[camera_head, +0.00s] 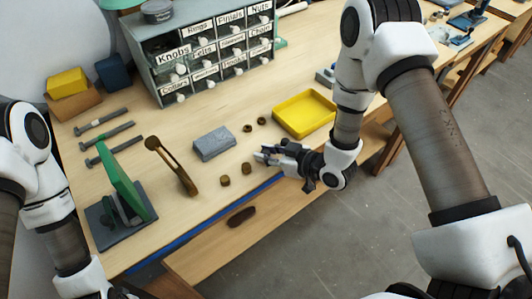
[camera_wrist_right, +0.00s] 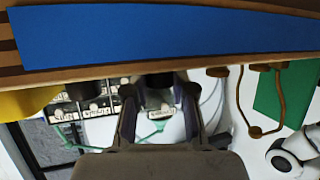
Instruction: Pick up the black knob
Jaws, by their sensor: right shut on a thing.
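My right gripper (camera_head: 264,155) reaches in from the right, low over the front of the bench. Its fingers are closed on a small dark thing, which I take to be the black knob (camera_wrist_right: 158,92), seen between the fingers in the right wrist view. In the head view the fingers hide most of it. Two small brown round pieces (camera_head: 225,181) stand on the bench just left of the gripper, and two dark rings (camera_head: 247,128) lie behind it. My left arm is at the lower left; its fingers are out of the picture.
A yellow tray (camera_head: 333,111) lies behind the right gripper, and a grey block (camera_head: 214,143) to its left. A labelled drawer cabinet (camera_head: 153,50) stands at the back. A green stand (camera_head: 121,178) and a brown-handled tool (camera_head: 172,167) are at left. A dark brown piece (camera_head: 241,216) lies on the lower shelf.

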